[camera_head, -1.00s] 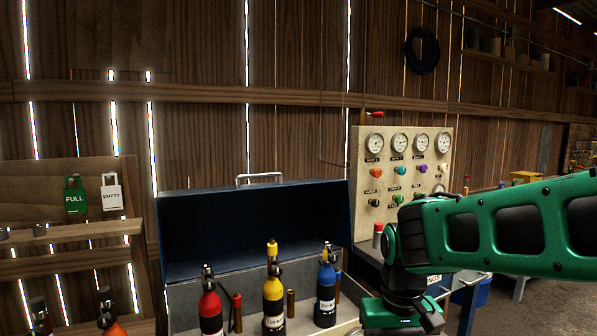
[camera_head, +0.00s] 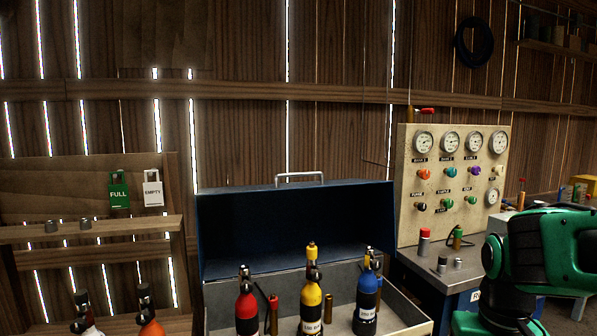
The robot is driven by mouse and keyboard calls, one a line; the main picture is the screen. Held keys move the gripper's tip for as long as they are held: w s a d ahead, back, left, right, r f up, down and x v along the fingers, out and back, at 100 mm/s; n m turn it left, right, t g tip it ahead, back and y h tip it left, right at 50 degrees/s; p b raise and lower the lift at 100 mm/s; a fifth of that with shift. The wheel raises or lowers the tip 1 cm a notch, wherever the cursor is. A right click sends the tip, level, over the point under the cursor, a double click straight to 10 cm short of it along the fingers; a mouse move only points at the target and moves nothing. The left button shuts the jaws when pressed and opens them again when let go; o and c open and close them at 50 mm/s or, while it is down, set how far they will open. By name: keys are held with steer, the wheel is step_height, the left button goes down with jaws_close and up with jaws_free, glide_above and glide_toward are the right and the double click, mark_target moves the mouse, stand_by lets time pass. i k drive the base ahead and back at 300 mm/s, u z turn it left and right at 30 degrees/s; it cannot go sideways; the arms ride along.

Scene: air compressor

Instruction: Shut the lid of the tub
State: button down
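The tub (camera_head: 408,306) is a chest with pale grey walls at the bottom middle of the head view, cut off by the lower edge. Its dark blue lid (camera_head: 225,232) stands open and upright at the back, with a metal handle (camera_head: 300,176) on its top edge. A red bottle (camera_head: 246,308), a yellow bottle (camera_head: 312,306) and a blue bottle (camera_head: 367,304) stand upright in it, with thin brass cylinders beside them. My green arm is at the right edge, apart from the lid. My gripper's fingers are not visible.
A gauge panel (camera_head: 408,222) stands on a bench (camera_head: 425,262) to the right of the lid, with small fittings in front. A wooden rack (camera_head: 90,232) with FULL (camera_head: 119,190) and EMPTY (camera_head: 153,190) tags is on the left. A plank wall is behind.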

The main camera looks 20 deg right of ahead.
mark_target(270, 228)
steer(key=i, duration=0.95)
steer(key=u, duration=0.05)
